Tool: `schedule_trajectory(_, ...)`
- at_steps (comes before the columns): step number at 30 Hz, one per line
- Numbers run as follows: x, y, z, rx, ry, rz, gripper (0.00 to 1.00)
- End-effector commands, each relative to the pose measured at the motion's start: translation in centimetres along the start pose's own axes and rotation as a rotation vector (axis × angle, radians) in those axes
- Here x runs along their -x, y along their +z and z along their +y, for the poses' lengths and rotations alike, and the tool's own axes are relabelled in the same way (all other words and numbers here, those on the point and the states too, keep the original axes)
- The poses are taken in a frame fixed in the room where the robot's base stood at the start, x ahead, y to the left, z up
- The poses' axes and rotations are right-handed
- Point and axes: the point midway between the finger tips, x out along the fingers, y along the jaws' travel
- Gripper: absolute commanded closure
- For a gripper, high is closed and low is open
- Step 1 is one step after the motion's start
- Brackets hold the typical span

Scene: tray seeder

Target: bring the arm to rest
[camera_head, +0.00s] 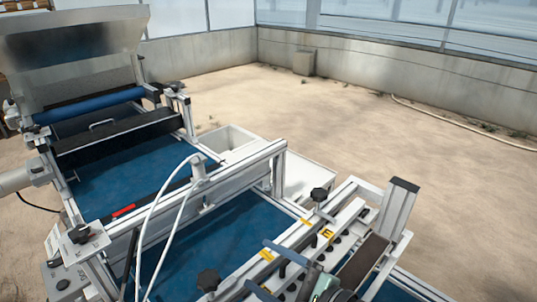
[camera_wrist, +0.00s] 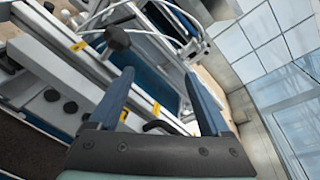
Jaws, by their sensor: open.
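My gripper (camera_head: 257,263) is at the bottom of the head view, over the near end of the tray seeder (camera_head: 228,182). Its two blue-grey fingers are apart and point left across the seeder's rail. In the wrist view, my gripper (camera_wrist: 158,74) shows both fingers spread with nothing held between them. The seeder's frame and black knobs lie beyond and beside the fingers. I cannot tell how much clearance there is between the fingers and the frame. Most of my arm is out of view.
A white cable (camera_head: 160,215) arches over the blue belt (camera_head: 140,165). A control box (camera_head: 65,280) is at lower left. The sandy floor (camera_head: 400,150) to the right is mostly open, up to a concrete wall (camera_head: 400,68).

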Motion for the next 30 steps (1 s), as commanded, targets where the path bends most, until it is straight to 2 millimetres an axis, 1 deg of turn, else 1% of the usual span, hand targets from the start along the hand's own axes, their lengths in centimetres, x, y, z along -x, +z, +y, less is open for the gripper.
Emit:
schedule_trajectory(1,-0.6,1.2,-2.2,0.179,-0.035,0.056,0.19)
schedule_trajectory(2,-0.8,1.8,-3.6,0.287,-0.059,0.094,0.19)
schedule_trajectory(3,-1.0,2.7,-5.3,0.431,-0.091,0.146,0.19)
schedule_trajectory(5,-1.0,4.5,-8.1,0.647,-0.143,0.224,0.19)
schedule_trajectory(6,-0.8,5.9,-10.0,0.792,-0.182,0.278,0.19)
schedule_trajectory(7,-0.6,7.1,-11.3,0.898,-0.212,0.32,0.19)
schedule_trajectory(8,-0.3,8.4,-12.6,1.001,-0.242,0.363,0.19)
schedule_trajectory(9,0.2,10.2,-14.2,1.131,-0.282,0.419,0.19)
schedule_trajectory(11,1.1,13.0,-16.4,1.311,-0.342,0.506,0.19)
schedule_trajectory(12,1.9,14.9,-17.6,1.423,-0.384,0.567,0.19)
schedule_trajectory(14,3.2,17.9,-19.2,1.578,-0.445,0.659,0.19)
schedule_trajectory(15,4.2,19.9,-20.1,1.674,-0.487,0.724,0.19)
schedule_trajectory(17,5.9,23.0,-21.2,1.808,-0.55,0.827,0.19)
schedule_trajectory(18,7.0,25.1,-21.7,1.889,-0.593,0.899,0.19)
schedule_trajectory(20,8.9,27.9,-22.2,1.994,-0.651,1.01,0.19)
schedule_trajectory(21,10.1,29.7,-22.4,2.054,-0.689,1.083,0.19)
schedule_trajectory(24,12.7,33.4,-22.5,2.162,-0.763,1.248,0.19)
schedule_trajectory(27,14.7,35.8,-22.3,2.225,-0.81,1.374,0.19)
schedule_trajectory(30,15.8,37.0,-22.1,2.254,-0.834,1.448,0.19)
